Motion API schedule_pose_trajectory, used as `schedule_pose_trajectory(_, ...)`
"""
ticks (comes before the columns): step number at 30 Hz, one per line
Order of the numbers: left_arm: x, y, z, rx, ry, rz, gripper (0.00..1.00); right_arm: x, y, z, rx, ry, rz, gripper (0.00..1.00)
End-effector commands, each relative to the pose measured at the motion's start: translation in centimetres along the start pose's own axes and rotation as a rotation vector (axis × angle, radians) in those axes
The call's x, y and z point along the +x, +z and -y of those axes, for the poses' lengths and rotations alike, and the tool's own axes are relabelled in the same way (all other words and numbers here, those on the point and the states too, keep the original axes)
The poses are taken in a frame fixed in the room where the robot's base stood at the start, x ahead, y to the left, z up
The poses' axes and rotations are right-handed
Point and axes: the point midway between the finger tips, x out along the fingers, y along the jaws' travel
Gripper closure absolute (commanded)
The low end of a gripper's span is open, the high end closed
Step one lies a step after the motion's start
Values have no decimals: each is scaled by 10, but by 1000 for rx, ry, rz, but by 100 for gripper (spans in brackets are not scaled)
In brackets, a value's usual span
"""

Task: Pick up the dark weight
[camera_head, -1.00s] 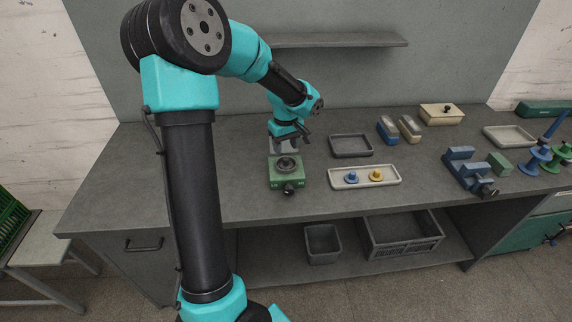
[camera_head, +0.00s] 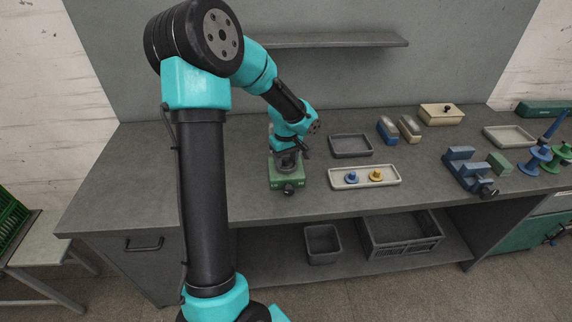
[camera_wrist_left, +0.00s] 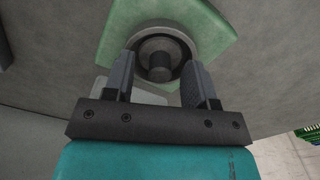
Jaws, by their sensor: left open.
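The dark weight (camera_head: 288,166) looks like a round dark piece on top of the green device (camera_head: 288,182); the gripper partly hides it in the head view. In the left wrist view the weight shows as a round piece with a dark central knob (camera_wrist_left: 160,73), over the green device (camera_wrist_left: 206,25). My left gripper (camera_head: 289,154) is just above it, pointing down. In the left wrist view its two fingers (camera_wrist_left: 160,66) are open, one on each side of the knob. They appear empty. My right gripper is not in view.
A pale tray (camera_head: 364,185) with blue and yellow pieces lies right of the green device. A dark tray (camera_head: 351,153) is behind it. A blue vise-like fixture (camera_head: 468,174) stands farther right. The bench left of the device is clear.

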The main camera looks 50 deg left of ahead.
Motion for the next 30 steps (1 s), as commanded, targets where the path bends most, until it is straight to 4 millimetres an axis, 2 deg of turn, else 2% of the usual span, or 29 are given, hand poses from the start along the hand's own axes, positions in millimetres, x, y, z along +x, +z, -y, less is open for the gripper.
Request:
schedule_pose_trajectory(11, 0, 0, 0, 0, 0, 0, 48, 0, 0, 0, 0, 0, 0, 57)
schedule_pose_trajectory(27, -1, 0, 0, 0, 0, 0, 100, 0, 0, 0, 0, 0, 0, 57)
schedule_pose_trajectory(30, -1, 0, 0, 0, 0, 0, 100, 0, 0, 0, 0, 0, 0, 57)
